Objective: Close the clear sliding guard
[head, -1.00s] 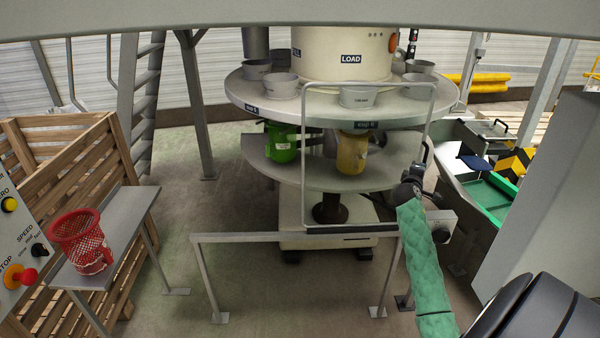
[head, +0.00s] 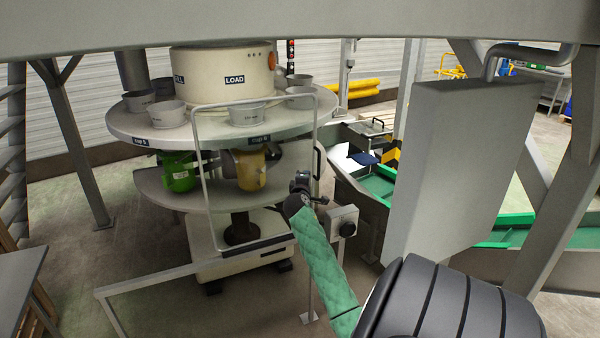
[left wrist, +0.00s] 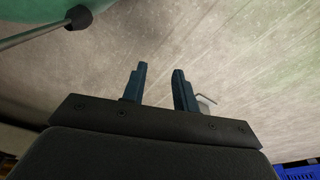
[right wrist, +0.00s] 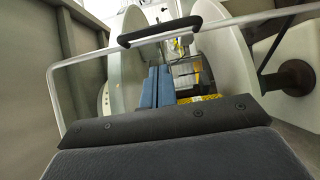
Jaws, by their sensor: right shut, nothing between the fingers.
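The clear sliding guard is a pane in a thin grey metal frame (head: 202,170), upright in front of the round two-level machine (head: 125,125). Its black handle (head: 318,160) is on the right side of the frame. The handle also shows in the right wrist view (right wrist: 160,31), just beyond my fingertips. My right gripper (head: 303,180) is beside the frame's right edge, near the handle. In the right wrist view its blue fingers (right wrist: 157,72) are together and empty; I cannot tell whether they touch the frame. My left gripper (left wrist: 160,78) is open and empty over the floor, outside the head view.
A low grey rail (head: 190,275) stands in front of the machine. A small grey box with a black knob (head: 343,221) is right of my right gripper. A large grey panel (head: 450,160) and a green-lined chute (head: 375,186) are at the right. A grey bench (head: 20,270) is at lower left.

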